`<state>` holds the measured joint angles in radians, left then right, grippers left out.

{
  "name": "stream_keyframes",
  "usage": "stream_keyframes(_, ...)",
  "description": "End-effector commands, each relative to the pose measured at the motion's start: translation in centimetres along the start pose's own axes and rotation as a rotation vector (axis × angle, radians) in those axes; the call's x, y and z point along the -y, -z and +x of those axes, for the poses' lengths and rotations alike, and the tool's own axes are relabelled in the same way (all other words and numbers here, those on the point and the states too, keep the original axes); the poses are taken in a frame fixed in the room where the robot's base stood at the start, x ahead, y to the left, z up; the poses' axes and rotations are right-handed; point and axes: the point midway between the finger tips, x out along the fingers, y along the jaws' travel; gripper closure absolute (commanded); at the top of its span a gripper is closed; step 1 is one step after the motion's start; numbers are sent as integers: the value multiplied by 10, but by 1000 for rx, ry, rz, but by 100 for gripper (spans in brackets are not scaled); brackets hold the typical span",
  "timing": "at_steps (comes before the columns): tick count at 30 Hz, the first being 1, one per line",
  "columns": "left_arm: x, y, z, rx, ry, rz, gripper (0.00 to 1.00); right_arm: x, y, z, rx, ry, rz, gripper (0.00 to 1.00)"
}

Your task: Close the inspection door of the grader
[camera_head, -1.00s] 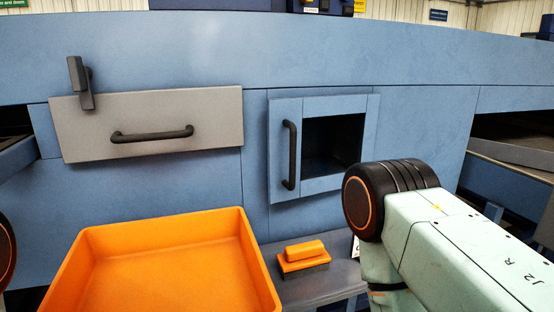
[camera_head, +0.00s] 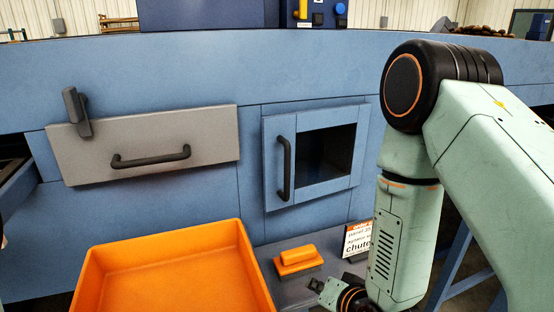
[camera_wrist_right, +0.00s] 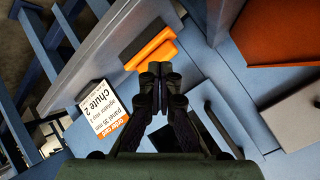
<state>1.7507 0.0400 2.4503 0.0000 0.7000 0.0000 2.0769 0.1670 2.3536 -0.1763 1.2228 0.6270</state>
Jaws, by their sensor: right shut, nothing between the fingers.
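The blue door with a dark square window (camera_head: 276,196) is on the grader front, right of centre in the head view. Its upright black handle (camera_head: 284,168) is on its left side. It seems to stand slightly proud of the front; how far I cannot tell. My right gripper (camera_head: 318,287) is low in front of the grader, below the door and beside the orange-handled block. In the right wrist view the fingers (camera_wrist_right: 160,70) are together and empty, and a panel with a dark handle (camera_wrist_right: 206,98) lies to their right. My left gripper is not in view.
A grey panel (camera_head: 90,150) with a horizontal handle and black latch is left of the door. An orange tray (camera_head: 88,280) stands below it. The orange-handled block (camera_head: 298,257) and a printed card (camera_head: 357,240) are on the grey ledge (camera_head: 282,290).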

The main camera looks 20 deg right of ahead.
Motion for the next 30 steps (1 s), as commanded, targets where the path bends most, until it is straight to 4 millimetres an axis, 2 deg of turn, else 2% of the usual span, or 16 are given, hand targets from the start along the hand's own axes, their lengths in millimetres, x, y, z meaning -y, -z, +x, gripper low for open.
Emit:
stream_keyframes(1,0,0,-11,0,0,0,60,25,27,-4,-63,72,89,100)
stream_keyframes(3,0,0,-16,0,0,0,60,52,56,-8,-138,182,228,100)
stream_keyframes(6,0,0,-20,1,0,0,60,82,88,-17,-202,333,417,100)
stream_keyframes(9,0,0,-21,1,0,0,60,101,108,-25,-229,456,571,100)
stream_keyframes(13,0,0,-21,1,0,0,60,113,120,-33,-228,552,702,100)
stream_keyframes(19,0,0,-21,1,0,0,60,119,125,-31,-222,587,758,100)
stream_keyframes(30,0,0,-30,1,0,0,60,144,149,17,-223,586,755,100)
